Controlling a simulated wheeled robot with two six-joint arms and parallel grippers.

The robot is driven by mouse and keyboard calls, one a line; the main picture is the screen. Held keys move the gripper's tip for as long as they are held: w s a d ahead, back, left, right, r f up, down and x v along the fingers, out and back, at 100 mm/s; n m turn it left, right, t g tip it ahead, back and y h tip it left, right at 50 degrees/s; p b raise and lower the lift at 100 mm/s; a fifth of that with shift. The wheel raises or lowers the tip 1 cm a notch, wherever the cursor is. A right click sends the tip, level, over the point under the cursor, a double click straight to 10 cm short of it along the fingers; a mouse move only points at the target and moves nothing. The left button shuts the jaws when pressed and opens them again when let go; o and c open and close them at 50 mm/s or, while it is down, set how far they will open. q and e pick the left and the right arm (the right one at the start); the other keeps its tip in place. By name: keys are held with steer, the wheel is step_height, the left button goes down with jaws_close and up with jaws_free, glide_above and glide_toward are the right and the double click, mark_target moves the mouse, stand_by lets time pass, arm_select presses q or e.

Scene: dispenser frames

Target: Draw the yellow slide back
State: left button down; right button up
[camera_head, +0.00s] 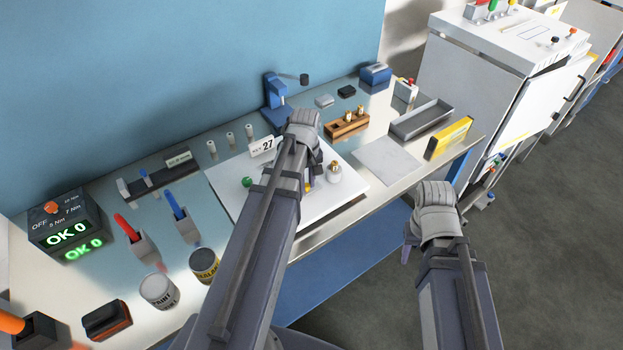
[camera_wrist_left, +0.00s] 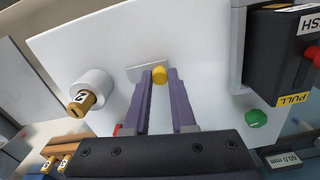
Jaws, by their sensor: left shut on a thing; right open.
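The yellow slide shows as a small round yellow end (camera_wrist_left: 159,75) between my left fingertips in the left wrist view, in front of a light grey strip on a white board. My left gripper (camera_wrist_left: 160,82) is shut on it. In the head view my left gripper (camera_head: 308,183) is over the white board (camera_head: 228,178), and its wrist hides most of the slide. A black dispenser block (camera_wrist_left: 275,50) with PUSH and PULL labels and a red knob stands to the right in the wrist view. My right gripper (camera_head: 408,250) is open and empty, off the table's front edge.
On the board are a green knob (camera_head: 248,181) and a white cylinder with a brass top (camera_head: 334,174). A 27 card (camera_head: 262,147) stands behind. A wooden block (camera_head: 347,125) and grey tray (camera_head: 421,120) lie right. Tools and cans crowd the left.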

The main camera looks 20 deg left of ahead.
arm_select(q)
steer(key=c, duration=0.7)
jaws_free()
steer(key=shift+s+a, duration=0.1)
steer(key=shift+s, duration=0.05)
steer(key=shift+r, duration=0.1)
step_height(320, 180, up, 8)
steer(key=p, duration=0.8)
steer(key=shift+f, duration=0.2)
steer(key=s+d+f+m+b, duration=0.2)
steer(key=s+d+m, duration=0.1)
steer(key=d, duration=0.4)
steer(key=s+d+f+m+b, duration=0.2)
steer(key=s+d+m, duration=0.1)
steer(key=d+m, duration=0.3)
steer(key=s+d+f+m+y+b, duration=0.1)
steer(key=s+d+m, duration=0.3)
steer(key=d, duration=0.5)
steer(key=shift+f+m+b, duration=0.4)
steer(key=shift+f+b, duration=0.35)
steer(key=shift+b, duration=0.15)
